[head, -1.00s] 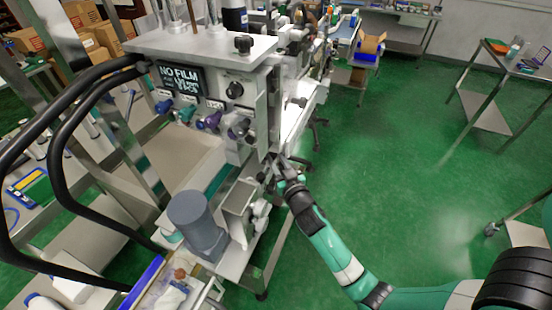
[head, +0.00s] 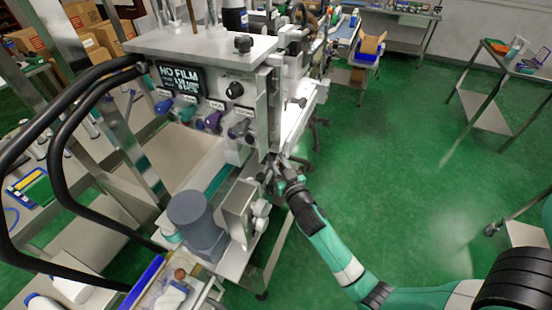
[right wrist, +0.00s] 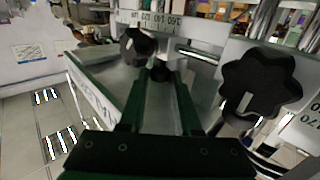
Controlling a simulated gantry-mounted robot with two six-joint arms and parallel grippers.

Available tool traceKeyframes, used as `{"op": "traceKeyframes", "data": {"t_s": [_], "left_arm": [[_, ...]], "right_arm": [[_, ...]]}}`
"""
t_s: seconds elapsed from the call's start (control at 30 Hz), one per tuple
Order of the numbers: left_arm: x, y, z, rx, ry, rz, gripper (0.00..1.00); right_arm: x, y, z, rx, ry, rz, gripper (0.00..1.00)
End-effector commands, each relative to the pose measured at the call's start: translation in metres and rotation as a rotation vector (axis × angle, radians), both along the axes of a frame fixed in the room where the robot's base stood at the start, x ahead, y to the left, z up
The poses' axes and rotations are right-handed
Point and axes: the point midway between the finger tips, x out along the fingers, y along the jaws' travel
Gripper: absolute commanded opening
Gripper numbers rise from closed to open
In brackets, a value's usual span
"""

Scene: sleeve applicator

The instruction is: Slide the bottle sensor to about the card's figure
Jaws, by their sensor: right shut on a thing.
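My right gripper (head: 277,166) reaches the right side of the grey sleeve machine (head: 200,45). In the right wrist view its two dark green fingers (right wrist: 160,88) are closed around a small black knob (right wrist: 160,72), which I take to be part of the bottle sensor. The fingers hide most of it. A ruler scale (right wrist: 150,20) with printed figures runs just beyond the fingertips, too blurred to read surely. I cannot make out the card. My left gripper is out of view.
In the right wrist view black lobed knobs stand left (right wrist: 137,46) and right (right wrist: 258,84) of the fingers. The machine's dark display (head: 181,79) reads NO FILM. A grey motor (head: 196,225) and metal box (head: 239,208) sit below. Green floor (head: 400,160) to the right is open.

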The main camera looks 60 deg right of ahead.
Motion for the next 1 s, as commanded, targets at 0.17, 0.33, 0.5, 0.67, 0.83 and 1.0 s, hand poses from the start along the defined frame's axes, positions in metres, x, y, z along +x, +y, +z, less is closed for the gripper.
{"op": "traceKeyframes", "data": {"t_s": [0.17, 0.33, 0.5, 0.67, 0.83, 1.0], "left_arm": [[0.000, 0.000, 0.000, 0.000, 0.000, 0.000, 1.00], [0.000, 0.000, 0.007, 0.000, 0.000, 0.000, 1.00], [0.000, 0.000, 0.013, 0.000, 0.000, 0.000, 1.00], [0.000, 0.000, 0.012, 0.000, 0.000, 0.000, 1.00], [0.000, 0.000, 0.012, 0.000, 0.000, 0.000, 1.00], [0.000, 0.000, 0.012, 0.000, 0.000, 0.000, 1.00]], "right_arm": [[0.000, 0.000, 0.000, -0.001, -0.001, 0.001, 0.00], [0.001, -0.013, 0.002, 0.001, 0.002, -0.002, 0.00], [0.001, -0.036, 0.001, 0.002, 0.002, -0.004, 0.00], [0.002, -0.039, -0.001, 0.000, 0.001, -0.002, 0.00], [0.002, -0.038, 0.000, 0.000, 0.000, -0.001, 0.35], [0.002, -0.038, 0.000, 0.000, 0.000, -0.001, 0.62]]}}
